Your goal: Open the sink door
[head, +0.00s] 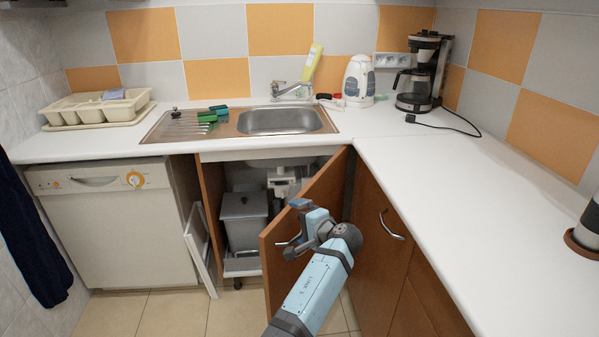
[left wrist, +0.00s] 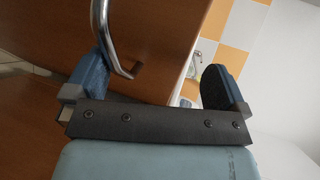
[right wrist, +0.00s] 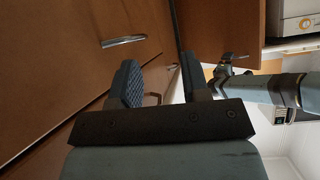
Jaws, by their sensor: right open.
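The brown sink door (head: 303,213) stands swung well open, hinged at its right side, and the cupboard inside shows. Its metal handle (left wrist: 113,40) is on the outer face.
A grey bin (head: 243,218) stands inside the cupboard. A white panel (head: 201,245) leans at the opening's left, beside the dishwasher (head: 115,225). The right cupboard door with its handle (head: 391,225) is close to my left arm. Some tiled floor (head: 178,312) is clear.

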